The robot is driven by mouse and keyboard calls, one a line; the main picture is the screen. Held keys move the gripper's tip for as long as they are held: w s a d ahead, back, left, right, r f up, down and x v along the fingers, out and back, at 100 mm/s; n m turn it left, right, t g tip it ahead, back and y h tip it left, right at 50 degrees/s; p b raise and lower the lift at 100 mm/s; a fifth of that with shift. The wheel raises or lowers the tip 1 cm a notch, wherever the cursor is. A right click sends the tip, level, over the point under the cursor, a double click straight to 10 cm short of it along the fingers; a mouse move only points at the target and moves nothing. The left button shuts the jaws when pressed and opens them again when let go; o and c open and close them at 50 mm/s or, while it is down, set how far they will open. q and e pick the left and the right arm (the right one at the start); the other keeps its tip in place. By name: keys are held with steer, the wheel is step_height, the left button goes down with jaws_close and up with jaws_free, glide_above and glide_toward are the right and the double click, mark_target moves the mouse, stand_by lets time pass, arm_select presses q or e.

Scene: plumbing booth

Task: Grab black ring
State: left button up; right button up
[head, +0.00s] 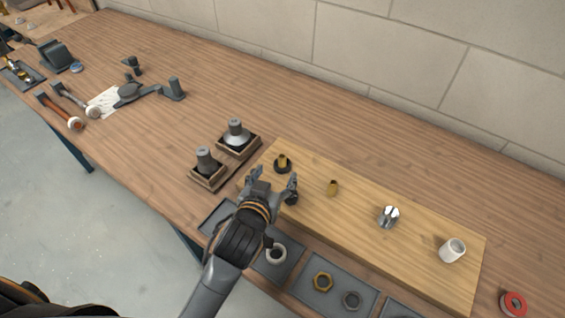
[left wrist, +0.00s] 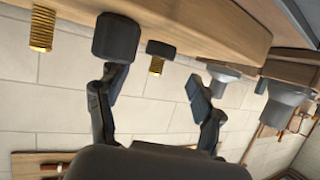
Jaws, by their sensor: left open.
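A black ring-like piece (head: 291,197) stands on the light wooden board (head: 400,240), partly hidden behind a finger of my left gripper (head: 276,181). In the left wrist view a dark rounded piece (left wrist: 116,37) shows close to the left finger. A second dark ring (head: 283,168) sits around the base of a brass fitting (head: 282,158) farther back; in the left wrist view a dark band (left wrist: 161,48) shows with brass thread (left wrist: 156,66). My left gripper (left wrist: 155,88) is open, with nothing between its fingers. My right gripper is not in view.
Grey trays with nuts (head: 323,282) lie in front. Two boxed grey cones (head: 236,134) stand behind left. A red ring (head: 513,304) lies at right.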

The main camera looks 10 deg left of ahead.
mark_target(281, 165)
arm_select(q)
steer(key=shift+w+f, duration=0.15)
steer(key=shift+w, duration=0.4)
steer(key=p+x, duration=0.1)
steer(key=x, duration=0.2)
steer(key=shift+w+d+f, duration=0.1)
steer(key=shift+w+f, duration=0.05)
steer(key=shift+w, duration=0.15)
steer(key=shift+w+f, duration=0.2)
steer(key=shift+w, duration=0.15)
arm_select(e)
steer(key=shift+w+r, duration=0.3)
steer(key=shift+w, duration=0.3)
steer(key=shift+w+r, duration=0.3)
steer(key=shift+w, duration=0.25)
arm_select(q)
steer(key=shift+s, duration=0.1)
steer(key=shift+c, duration=0.4)
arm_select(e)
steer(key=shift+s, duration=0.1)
arm_select(q)
steer(key=c, duration=0.9)
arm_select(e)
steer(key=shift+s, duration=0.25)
